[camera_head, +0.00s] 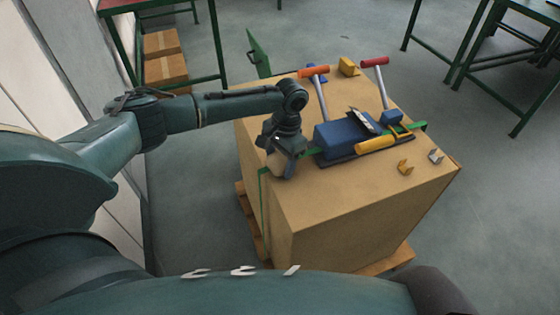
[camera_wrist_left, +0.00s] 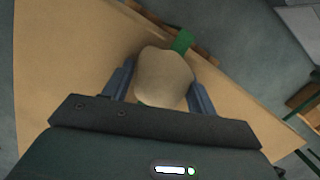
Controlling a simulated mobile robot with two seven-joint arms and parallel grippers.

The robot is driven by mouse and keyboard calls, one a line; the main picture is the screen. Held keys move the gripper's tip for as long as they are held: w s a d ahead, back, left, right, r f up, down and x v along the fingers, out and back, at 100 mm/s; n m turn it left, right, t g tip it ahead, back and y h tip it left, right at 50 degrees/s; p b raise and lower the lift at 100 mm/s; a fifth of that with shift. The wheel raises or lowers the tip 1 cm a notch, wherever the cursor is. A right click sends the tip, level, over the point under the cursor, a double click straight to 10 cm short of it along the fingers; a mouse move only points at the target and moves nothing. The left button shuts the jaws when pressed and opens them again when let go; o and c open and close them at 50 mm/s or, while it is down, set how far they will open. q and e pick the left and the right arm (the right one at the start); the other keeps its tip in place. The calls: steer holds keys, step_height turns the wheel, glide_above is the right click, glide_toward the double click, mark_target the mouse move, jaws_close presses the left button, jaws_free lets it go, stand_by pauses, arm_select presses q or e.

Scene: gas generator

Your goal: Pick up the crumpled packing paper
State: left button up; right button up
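The crumpled packing paper (camera_wrist_left: 163,78) is a beige, rounded lump between the two fingers of my left gripper (camera_wrist_left: 160,90) in the left wrist view. The fingers lie close along both sides of it. I cannot tell whether they press on it. In the head view my left gripper (camera_head: 281,166) points down at the left edge of the large cardboard box (camera_head: 335,215), with a little of the beige lump showing at its fingers. Whether the paper rests on the box or is held clear of it is hidden. My right gripper is not in view.
On the box top, right of the gripper, are a blue strapping tool (camera_head: 340,138), a yellow-handled tool (camera_head: 376,144), an orange-handled tool (camera_head: 314,72), a red-handled tool (camera_head: 375,62) and small clips (camera_head: 404,167). A green strap (camera_wrist_left: 183,41) crosses the box. The box's front top is clear.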

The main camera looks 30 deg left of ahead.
arm_select(q)
steer(key=c, duration=0.5)
steer(key=shift+r, duration=0.1)
